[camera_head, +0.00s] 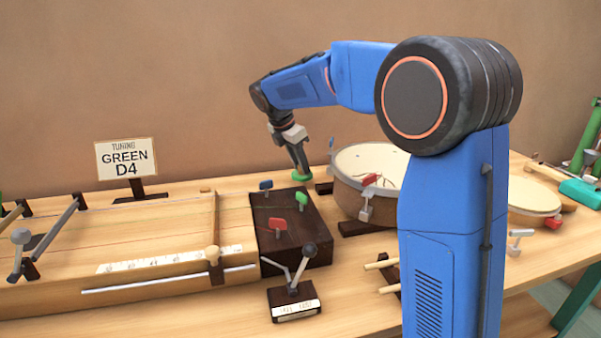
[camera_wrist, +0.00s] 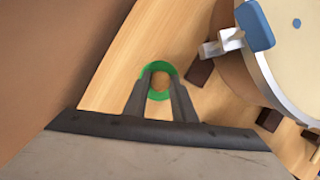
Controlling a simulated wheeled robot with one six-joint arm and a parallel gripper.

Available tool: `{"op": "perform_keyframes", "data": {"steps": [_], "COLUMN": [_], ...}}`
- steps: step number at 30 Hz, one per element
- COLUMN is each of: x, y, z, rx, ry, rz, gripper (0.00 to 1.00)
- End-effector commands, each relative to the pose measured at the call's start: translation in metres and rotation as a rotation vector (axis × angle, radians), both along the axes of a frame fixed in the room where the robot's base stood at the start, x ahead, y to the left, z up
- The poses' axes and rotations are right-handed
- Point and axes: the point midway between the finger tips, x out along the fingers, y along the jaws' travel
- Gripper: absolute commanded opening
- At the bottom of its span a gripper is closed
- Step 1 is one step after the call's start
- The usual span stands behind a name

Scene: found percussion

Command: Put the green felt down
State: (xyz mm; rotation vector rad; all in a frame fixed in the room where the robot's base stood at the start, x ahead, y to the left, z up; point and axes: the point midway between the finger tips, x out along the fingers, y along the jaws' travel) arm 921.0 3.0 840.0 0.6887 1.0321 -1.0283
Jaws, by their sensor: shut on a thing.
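The green felt (camera_wrist: 159,67) is a flat green ring at my fingertips in the wrist view, with bare wood showing through its middle. My gripper (camera_wrist: 160,84) is shut on it. In the head view, my gripper (camera_head: 298,162) points down at the back of the table, and the felt (camera_head: 301,176) shows at its tips, behind the dark block. The felt looks close to the tabletop; I cannot tell whether it touches. A sign (camera_head: 126,158) reading "TUNING GREEN D4" stands at the left.
The dark block (camera_head: 318,239) with red, green and blue pegs lies in front of my gripper. A drum (camera_head: 346,190) stands close on the right. A wooden string board (camera_head: 150,238) fills the left. The wall is behind; a small bare patch of table surrounds the felt.

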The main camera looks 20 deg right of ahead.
Motion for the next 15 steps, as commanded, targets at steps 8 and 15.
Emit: {"op": "perform_keyframes", "data": {"steps": [8,15], "x": [-0.001,0.000], "y": [0.000,0.000], "z": [-0.028,-0.029], "rx": [-0.001,-0.001], "ry": [0.001,0.001], "rz": [0.001,0.001], "gripper": [0.02,0.02]}}
